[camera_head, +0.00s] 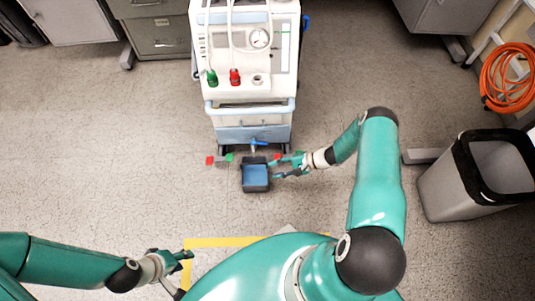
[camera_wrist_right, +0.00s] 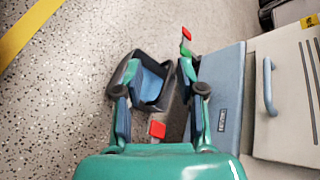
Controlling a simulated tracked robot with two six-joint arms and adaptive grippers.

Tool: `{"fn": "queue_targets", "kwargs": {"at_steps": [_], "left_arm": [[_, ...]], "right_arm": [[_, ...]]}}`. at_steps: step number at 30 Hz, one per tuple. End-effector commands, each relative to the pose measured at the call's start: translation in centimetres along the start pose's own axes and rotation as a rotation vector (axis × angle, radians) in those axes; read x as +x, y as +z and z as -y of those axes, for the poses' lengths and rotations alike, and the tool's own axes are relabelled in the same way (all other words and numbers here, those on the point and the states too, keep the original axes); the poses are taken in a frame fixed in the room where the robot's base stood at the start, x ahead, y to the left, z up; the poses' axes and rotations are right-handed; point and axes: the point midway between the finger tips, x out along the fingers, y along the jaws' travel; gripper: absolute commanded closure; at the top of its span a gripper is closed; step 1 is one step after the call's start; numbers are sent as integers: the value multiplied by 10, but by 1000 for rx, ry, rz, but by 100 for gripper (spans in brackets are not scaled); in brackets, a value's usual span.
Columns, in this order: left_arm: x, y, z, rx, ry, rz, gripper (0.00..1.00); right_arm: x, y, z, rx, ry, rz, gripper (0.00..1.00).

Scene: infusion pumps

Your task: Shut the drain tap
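The blue drain tap (camera_head: 257,144) is at the bottom front of the white machine (camera_head: 252,85) in the head view. A dark tray with a blue inside (camera_head: 255,187) stands on the floor below it. My right gripper (camera_head: 276,168) is low, just right of the tray, below and right of the tap, with its fingers apart. In the right wrist view my right gripper (camera_wrist_right: 157,70) is open, the tray (camera_wrist_right: 150,105) shows between its fingers, and I cannot make out the tap. My left gripper (camera_head: 184,272) is open and empty at the lower left, far from the machine.
The floor left of the machine is clear.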

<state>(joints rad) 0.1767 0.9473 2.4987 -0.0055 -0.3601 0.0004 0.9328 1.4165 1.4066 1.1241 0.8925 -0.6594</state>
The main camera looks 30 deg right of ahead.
Motion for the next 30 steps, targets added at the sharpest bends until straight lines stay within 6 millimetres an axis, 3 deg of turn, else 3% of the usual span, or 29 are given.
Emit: {"fn": "queue_targets", "kwargs": {"at_steps": [1,4,7,12,20,30], "left_arm": [[28,0,10,0,0,0,60],[45,0,16,0,0,0,60],[54,-1,20,0,0,-1,60],[58,-1,21,0,0,-1,60],[64,-1,23,0,0,-1,60],[81,-1,29,0,0,-1,60]], "right_arm": [[-4,-42,-12,7,-114,-35,61],[-29,-84,-8,-11,-296,-90,61],[-50,-107,-6,-38,-413,-132,61],[-62,-119,-1,-63,-486,-159,61],[-30,-123,16,-64,-484,-155,61],[36,-133,50,-64,-484,-155,61]]}}
